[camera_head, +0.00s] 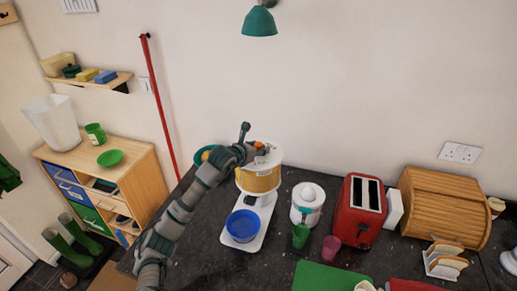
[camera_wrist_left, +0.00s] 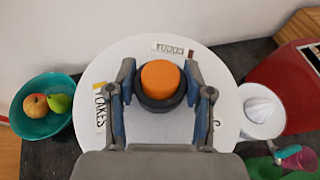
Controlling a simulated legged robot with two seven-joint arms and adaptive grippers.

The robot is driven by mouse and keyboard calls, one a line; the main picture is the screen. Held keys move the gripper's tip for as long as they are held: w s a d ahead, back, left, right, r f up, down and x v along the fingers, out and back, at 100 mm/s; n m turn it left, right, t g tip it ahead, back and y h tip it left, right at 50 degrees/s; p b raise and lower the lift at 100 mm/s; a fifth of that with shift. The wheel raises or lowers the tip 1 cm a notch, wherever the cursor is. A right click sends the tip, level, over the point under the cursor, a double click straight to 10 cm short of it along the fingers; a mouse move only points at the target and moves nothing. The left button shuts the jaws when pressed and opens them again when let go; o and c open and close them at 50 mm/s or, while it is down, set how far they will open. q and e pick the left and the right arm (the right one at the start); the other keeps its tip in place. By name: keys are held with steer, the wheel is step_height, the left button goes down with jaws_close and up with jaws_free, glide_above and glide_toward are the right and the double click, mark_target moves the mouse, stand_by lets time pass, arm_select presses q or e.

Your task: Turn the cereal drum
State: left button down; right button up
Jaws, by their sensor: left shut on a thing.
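The cereal drum (camera_head: 259,181) stands on a white base (camera_head: 262,212) on the dark counter, with a yellowish band and a white lid. In the left wrist view the round white lid (camera_wrist_left: 95,69) carries several lettered labels, one ending in "LAKES" at the left. An orange knob (camera_wrist_left: 160,79) with a dark collar sits at its middle. My left gripper (camera_head: 258,148) comes from above and is shut on the knob, one finger on each side. A blue bowl (camera_head: 243,225) sits on the base in front of the drum. My right gripper is not in view.
A white juicer (camera_head: 307,201), green cup (camera_head: 300,236), pink cup (camera_head: 331,248) and red toaster (camera_head: 359,211) stand right of the drum. A wooden bread bin (camera_head: 443,207) is farther right. A teal fruit bowl (camera_wrist_left: 42,118) is close on the left.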

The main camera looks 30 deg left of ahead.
arm_select(q)
steer(key=shift+a+f+m+h, duration=0.1)
steer(key=shift+m+h, duration=0.9)
steer(key=shift+h, duration=0.1)
steer(key=shift+m+g+h, duration=0.9)
steer(key=shift+m+h, duration=0.8)
steer(key=shift+h, duration=0.1)
steer(key=shift+c, duration=2.2)
jaws_free()
steer(key=shift+h, duration=0.3)
